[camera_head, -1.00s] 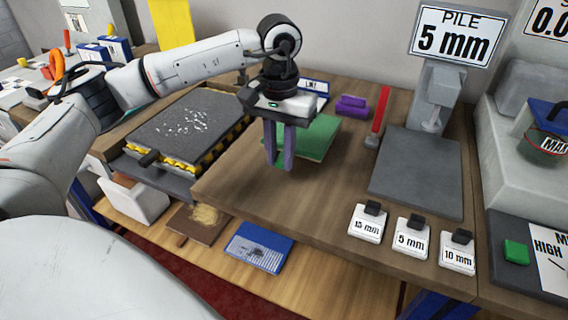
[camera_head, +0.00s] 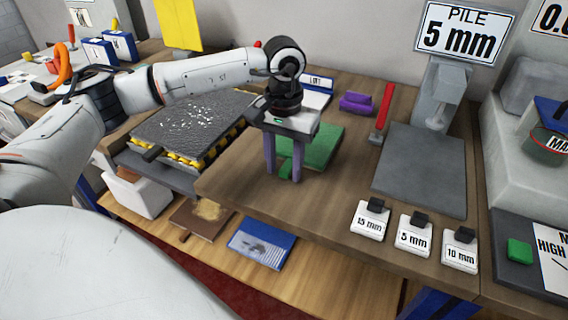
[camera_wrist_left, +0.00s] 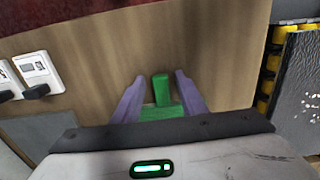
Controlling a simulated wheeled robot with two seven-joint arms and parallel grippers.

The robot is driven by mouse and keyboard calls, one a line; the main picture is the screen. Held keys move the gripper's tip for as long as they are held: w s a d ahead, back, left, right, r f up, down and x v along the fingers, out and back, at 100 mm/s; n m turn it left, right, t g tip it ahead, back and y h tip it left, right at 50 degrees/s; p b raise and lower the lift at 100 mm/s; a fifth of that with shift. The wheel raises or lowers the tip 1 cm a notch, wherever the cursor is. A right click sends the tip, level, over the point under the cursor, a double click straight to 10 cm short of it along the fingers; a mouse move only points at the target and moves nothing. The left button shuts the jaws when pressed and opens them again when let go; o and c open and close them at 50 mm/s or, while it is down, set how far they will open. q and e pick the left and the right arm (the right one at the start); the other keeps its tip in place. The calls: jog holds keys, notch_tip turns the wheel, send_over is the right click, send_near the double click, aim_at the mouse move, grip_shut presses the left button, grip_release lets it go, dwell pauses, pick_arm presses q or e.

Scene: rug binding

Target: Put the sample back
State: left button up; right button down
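The green sample (camera_head: 322,146) lies flat on the brown workbench, partly hidden behind my left gripper. Its small green tab (camera_head: 286,169) points toward the bench's front edge. My left gripper (camera_head: 284,178) is open, pointing down, with its purple fingers on either side of the tab. In the left wrist view the tab (camera_wrist_left: 160,88) stands between the open fingertips (camera_wrist_left: 160,78), with gaps on both sides. The sample body (camera_wrist_left: 163,114) is mostly hidden there by the gripper housing. My right gripper is not in view.
Left stands a dark plate with yellow-black edging (camera_head: 190,118). Behind are a purple block (camera_head: 356,102) and a red upright bar (camera_head: 383,108). Right is a grey plate (camera_head: 425,170) under the "PILE 5 mm" sign (camera_head: 460,35), with labelled white blocks (camera_head: 413,235) in front.

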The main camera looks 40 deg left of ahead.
pick_arm(q)
jog(key=shift+r, duration=0.1)
notch_tip(320, 180, up, 12)
dwell(0.5)
